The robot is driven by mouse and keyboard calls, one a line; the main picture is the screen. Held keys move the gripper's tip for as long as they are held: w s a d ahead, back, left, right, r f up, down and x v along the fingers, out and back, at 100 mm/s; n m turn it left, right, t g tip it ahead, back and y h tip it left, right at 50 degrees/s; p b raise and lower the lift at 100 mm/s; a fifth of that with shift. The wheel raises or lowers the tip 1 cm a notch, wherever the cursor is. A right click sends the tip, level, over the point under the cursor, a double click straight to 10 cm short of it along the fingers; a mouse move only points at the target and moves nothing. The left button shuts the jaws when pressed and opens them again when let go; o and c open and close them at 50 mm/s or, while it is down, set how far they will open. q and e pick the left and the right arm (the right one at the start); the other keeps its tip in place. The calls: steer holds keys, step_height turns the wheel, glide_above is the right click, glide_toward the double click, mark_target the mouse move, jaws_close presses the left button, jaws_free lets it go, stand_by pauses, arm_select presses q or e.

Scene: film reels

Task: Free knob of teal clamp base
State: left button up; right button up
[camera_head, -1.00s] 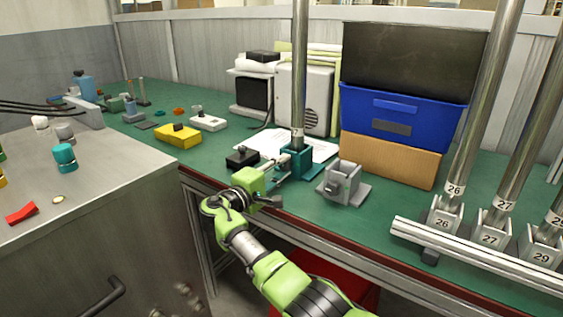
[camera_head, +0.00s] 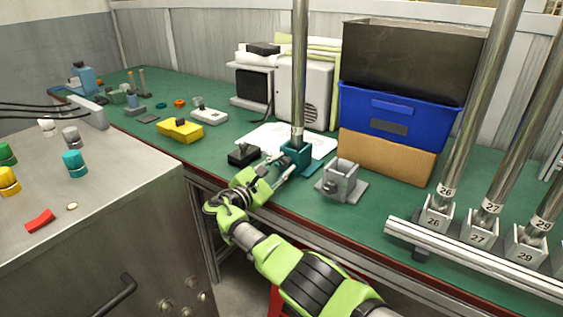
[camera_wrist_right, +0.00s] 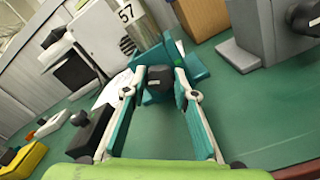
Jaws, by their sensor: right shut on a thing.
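The teal clamp base (camera_head: 301,158) stands on the green bench near its front edge, with a tall metal pole (camera_head: 299,80) upright in it. In the right wrist view the pole (camera_wrist_right: 136,24) bears the label 57, and the teal base (camera_wrist_right: 195,67) shows behind the fingers. Its dark knob (camera_wrist_right: 159,80) faces my right gripper. My right gripper (camera_head: 284,170) reaches the front of the base; in the wrist view its fingers (camera_wrist_right: 159,88) are closed on the knob, one on each side. My left gripper is out of view.
A grey clamp base (camera_head: 342,181) stands close to the right, empty. A black block (camera_head: 243,155) lies just left, with white paper (camera_head: 262,138) behind. A blue crate (camera_head: 400,115) stands at the back. Poles stand in a rack (camera_head: 480,262) at the right.

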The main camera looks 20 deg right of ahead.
steer(key=n, duration=0.3)
steer(key=shift+r+p, duration=0.2)
steer(key=shift+p, duration=0.2)
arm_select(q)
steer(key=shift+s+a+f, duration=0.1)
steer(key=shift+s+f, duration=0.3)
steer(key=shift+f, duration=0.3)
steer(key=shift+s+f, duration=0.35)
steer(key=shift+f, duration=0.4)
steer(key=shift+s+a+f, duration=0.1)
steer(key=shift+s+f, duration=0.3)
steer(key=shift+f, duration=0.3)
arm_select(e)
steer(key=shift+f+n, duration=0.1)
steer(key=shift+n, duration=0.8)
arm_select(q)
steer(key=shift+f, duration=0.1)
arm_select(e)
steer(key=o, duration=1.1)
steer(key=shift+f, duration=0.1)
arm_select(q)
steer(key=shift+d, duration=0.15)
arm_select(e)
steer(key=v, duration=1.2)
